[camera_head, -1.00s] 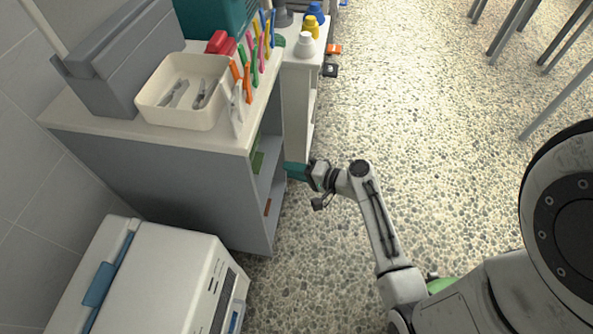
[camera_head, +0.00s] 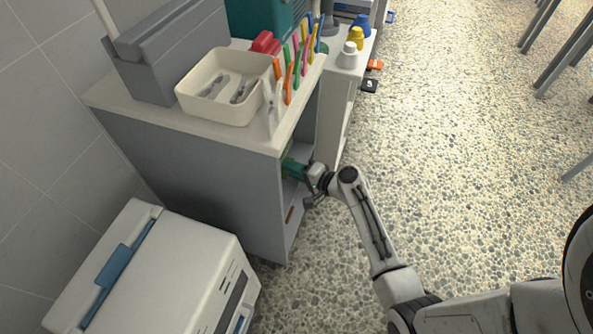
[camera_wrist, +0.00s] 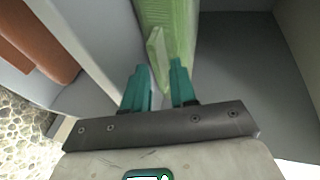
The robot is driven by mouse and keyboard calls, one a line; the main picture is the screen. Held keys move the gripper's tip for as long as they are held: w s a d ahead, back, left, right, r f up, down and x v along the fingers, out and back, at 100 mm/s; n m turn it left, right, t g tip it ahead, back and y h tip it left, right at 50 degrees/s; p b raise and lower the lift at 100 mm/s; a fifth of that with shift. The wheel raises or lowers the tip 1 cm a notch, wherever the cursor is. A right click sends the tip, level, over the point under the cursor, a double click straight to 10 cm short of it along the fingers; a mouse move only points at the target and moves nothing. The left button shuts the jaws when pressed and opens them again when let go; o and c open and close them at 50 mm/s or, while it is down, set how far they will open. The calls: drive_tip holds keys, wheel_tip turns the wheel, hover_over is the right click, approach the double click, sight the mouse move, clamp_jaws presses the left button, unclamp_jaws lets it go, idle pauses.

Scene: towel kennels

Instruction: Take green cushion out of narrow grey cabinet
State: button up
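The narrow grey cabinet (camera_head: 205,185) stands left of centre in the head view, its open shelved side facing right. The green cushion (camera_wrist: 166,25) stands upright inside it in the wrist view, with a lighter green tab sticking out toward my gripper. In the head view only a sliver of green shows behind my gripper. My gripper (camera_wrist: 159,70) has teal fingers that are apart. It reaches into the cabinet opening (camera_head: 296,168), with the tab just ahead of and between the fingertips. I cannot tell whether they touch it.
A reddish-brown item (camera_wrist: 38,38) lies on the left in the wrist view, beyond a grey panel. A cream bin (camera_head: 218,105) with clips, and colourful pegs, sit on the cabinet top. A white box-shaped unit (camera_head: 165,275) stands in front.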

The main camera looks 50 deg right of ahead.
clamp_jaws()
drive_tip(key=shift+s, duration=0.15)
